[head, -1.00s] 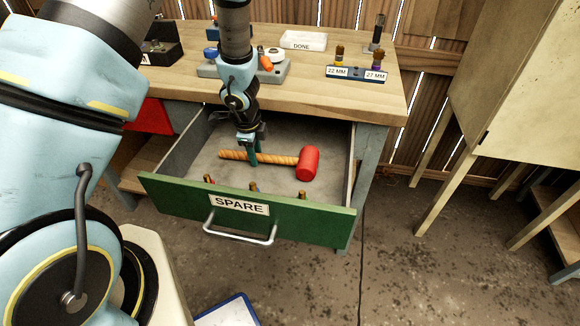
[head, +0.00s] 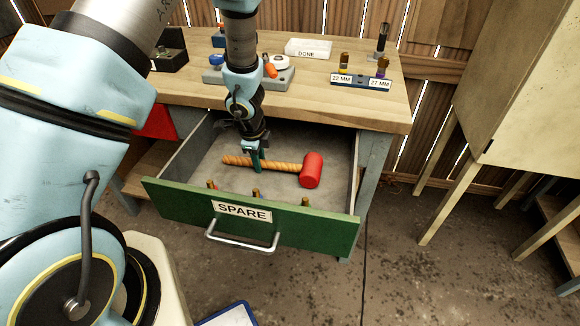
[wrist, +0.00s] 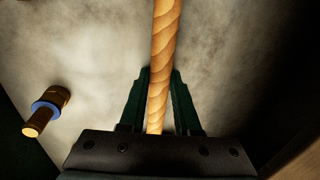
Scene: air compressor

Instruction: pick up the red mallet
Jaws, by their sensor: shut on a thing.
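The red mallet has a red head (head: 312,170) and a twisted tan wooden handle (head: 284,167). It lies crosswise inside the open green drawer (head: 165,198) marked SPARE, head to the right. My gripper (head: 258,166) reaches down into the drawer and is shut on the handle, left of its middle. In the wrist view the handle (wrist: 164,50) runs between the two dark green fingers (wrist: 159,100); the mallet's head is out of that view. I cannot tell whether the mallet touches the drawer floor.
Several small pegs (head: 256,194) stand along the drawer's front; a blue-ringed one (wrist: 46,112) shows in the wrist view. The workbench top (head: 310,92) above holds a DONE tray (head: 308,48) and a blue 22 MM/27 MM holder (head: 361,81). A pale cabinet (head: 525,100) stands right.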

